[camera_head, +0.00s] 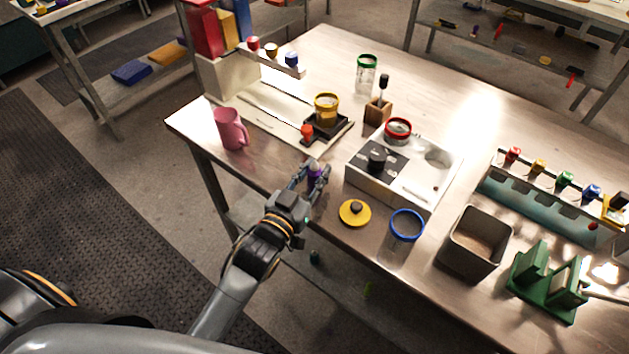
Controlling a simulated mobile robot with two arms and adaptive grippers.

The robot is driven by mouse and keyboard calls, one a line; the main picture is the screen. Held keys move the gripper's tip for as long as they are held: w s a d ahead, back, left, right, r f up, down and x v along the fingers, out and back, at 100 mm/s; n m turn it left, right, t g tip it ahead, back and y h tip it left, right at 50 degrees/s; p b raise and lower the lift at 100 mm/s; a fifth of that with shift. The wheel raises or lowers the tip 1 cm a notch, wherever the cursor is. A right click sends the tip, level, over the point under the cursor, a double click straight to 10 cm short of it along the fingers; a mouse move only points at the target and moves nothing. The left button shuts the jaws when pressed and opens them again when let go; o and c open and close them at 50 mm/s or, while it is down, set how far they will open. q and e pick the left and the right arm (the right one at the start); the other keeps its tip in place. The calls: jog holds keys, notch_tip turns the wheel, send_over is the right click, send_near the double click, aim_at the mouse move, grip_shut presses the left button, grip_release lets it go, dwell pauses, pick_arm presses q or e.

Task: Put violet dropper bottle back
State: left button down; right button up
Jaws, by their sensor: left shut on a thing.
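The violet dropper bottle (314,175) is between the fingers of my left gripper (316,174), which is shut on it, near the table's front edge. The fingers hide much of the bottle, and I cannot tell whether it touches the table. A rack (525,208) at the right holds several dropper bottles with red, yellow, green and blue tops in a row. My right gripper is not in view.
Near my left gripper are a yellow lid (355,213), a blue-rimmed jar (406,226), a pink mug (230,129) and a metal box unit (370,190). A square bin (476,243) and green stand (545,284) are at the right.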

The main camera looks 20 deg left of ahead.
pick_arm(q)
jog(key=shift+f, duration=0.1)
jog(key=shift+f, duration=0.2)
jog(key=c, duration=1.1)
grip_release()
jog(key=shift+o, duration=0.2)
jog(key=shift+r, duration=0.3)
jog(key=s+a+b, duration=0.1)
jog(key=s+a, duration=0.1)
jog(key=s, duration=1)
jog(key=shift+b, duration=0.4)
